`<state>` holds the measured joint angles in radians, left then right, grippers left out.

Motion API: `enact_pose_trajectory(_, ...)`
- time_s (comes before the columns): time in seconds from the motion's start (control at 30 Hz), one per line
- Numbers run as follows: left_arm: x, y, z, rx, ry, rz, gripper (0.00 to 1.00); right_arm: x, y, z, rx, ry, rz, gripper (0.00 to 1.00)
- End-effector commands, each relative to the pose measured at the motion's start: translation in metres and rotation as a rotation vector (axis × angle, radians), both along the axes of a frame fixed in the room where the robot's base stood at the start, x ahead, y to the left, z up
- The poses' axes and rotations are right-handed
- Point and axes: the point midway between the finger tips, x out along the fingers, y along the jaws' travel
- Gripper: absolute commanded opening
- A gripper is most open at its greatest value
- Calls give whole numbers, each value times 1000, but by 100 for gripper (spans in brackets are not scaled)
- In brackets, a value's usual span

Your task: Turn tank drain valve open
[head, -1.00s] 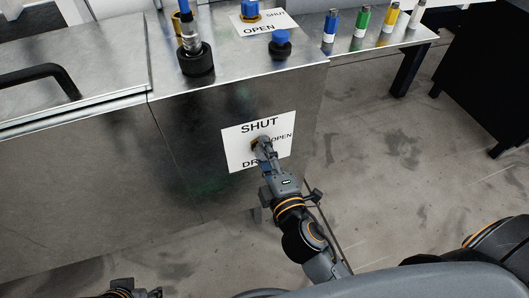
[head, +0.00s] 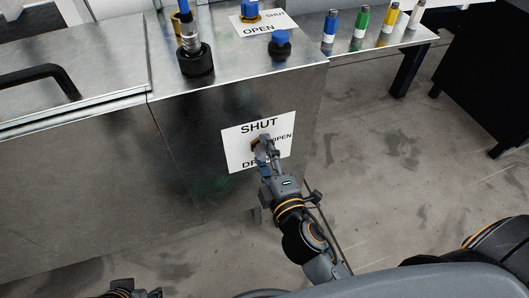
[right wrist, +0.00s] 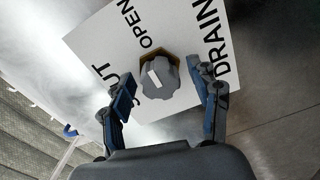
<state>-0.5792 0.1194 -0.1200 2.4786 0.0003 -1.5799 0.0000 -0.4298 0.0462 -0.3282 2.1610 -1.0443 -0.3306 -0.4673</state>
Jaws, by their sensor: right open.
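The drain valve is a grey lobed knob (right wrist: 158,80) with a white bar mark, on a brass fitting in the tank's front wall. A white label (head: 236,149) behind it reads SHUT, OPEN and DRAIN. My right gripper (right wrist: 165,91) is open, with one blue-padded finger on each side of the knob in the right wrist view; gaps show between pads and knob. In the head view my right gripper (head: 264,144) covers most of the knob. Only a small part of my left arm end (head: 135,292) shows at the bottom edge, its fingers unclear.
The metal tank top (head: 232,63) carries a blue-capped knob (head: 280,43), a hose fitting (head: 195,58) and another OPEN/SHUT label (head: 263,22). Several coloured bottles stand on a shelf (head: 390,41) at right. A black handle (head: 45,72) is on the lid. Floor is clear right of the tank.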

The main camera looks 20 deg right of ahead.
Motion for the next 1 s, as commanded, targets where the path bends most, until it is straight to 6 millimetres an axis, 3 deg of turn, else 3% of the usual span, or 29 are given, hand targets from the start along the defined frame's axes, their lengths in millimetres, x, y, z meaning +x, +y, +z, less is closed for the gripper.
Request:
enact_pose_trajectory(0.5,0,0,0,0,0,0,40,-60,-3,1,6,4,-6,62)
enact_pose_trajectory(0.7,0,0,0,1,0,-1,40,-72,-3,2,2,2,-3,62)
enact_pose_trajectory(1.0,0,0,0,1,0,-1,40,-74,-3,2,0,1,-1,62)
